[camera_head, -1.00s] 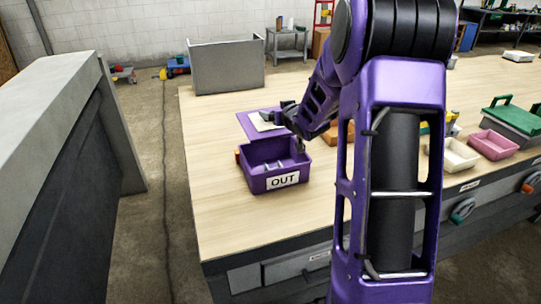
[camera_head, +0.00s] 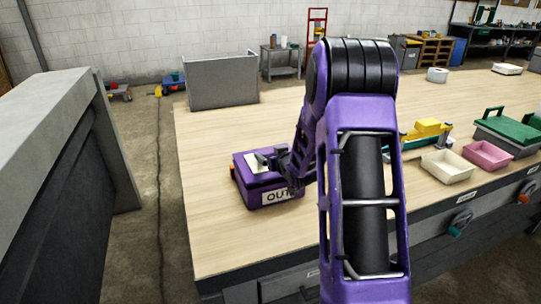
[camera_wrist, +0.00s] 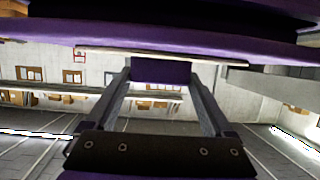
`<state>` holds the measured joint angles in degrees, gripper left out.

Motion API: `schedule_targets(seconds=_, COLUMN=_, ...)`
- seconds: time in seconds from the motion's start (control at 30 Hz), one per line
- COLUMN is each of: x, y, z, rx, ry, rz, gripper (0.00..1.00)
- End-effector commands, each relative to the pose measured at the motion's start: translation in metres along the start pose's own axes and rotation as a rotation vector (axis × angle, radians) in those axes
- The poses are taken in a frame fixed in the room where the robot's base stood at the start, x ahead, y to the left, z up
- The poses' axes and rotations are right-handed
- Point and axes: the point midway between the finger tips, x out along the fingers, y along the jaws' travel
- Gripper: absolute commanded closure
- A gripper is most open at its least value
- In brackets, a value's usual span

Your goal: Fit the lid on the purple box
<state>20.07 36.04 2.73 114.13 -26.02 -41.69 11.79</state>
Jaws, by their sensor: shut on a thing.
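The purple box (camera_head: 247,192) with the white OUT label (camera_head: 273,197) is on the wooden workbench, its right front corner partly hidden by my arm. The purple lid (camera_head: 243,166), with a white patch on top, lies over the box opening and hides the inside. I cannot tell whether it is fully seated or still slightly raised. My gripper (camera_head: 268,160) is over the lid, shut on it. In the wrist view, the two fingers (camera_wrist: 162,88) grip a purple block (camera_wrist: 160,71), with the broad purple lid (camera_wrist: 180,35) spanning the top.
A grey metal bin (camera_head: 223,80) stands at the bench's back left. To the right are a cream tray (camera_head: 447,166), a pink tray (camera_head: 487,155), a green-handled case (camera_head: 510,130) and a yellow item (camera_head: 428,127). The bench left and in front of the box is clear.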

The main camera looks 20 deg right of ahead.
Motion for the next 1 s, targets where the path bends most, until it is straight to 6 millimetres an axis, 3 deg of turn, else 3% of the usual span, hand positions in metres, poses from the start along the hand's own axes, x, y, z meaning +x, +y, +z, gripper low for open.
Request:
schedule_targets(seconds=0.6, x=0.004, y=0.0, z=0.01, rx=0.0, ry=0.001, rz=-0.001, gripper=0.76)
schedule_targets(seconds=0.63, x=0.004, y=0.0, z=0.011, rx=0.0, ry=-0.001, rz=-0.001, gripper=0.08)
schedule_targets(seconds=0.7, x=0.004, y=0.0, z=0.011, rx=0.0, ry=-0.001, rz=-0.001, gripper=0.0)
schedule_targets(seconds=1.0, x=0.003, y=0.0, z=0.007, rx=0.0, ry=-0.001, rz=-0.001, gripper=0.0)
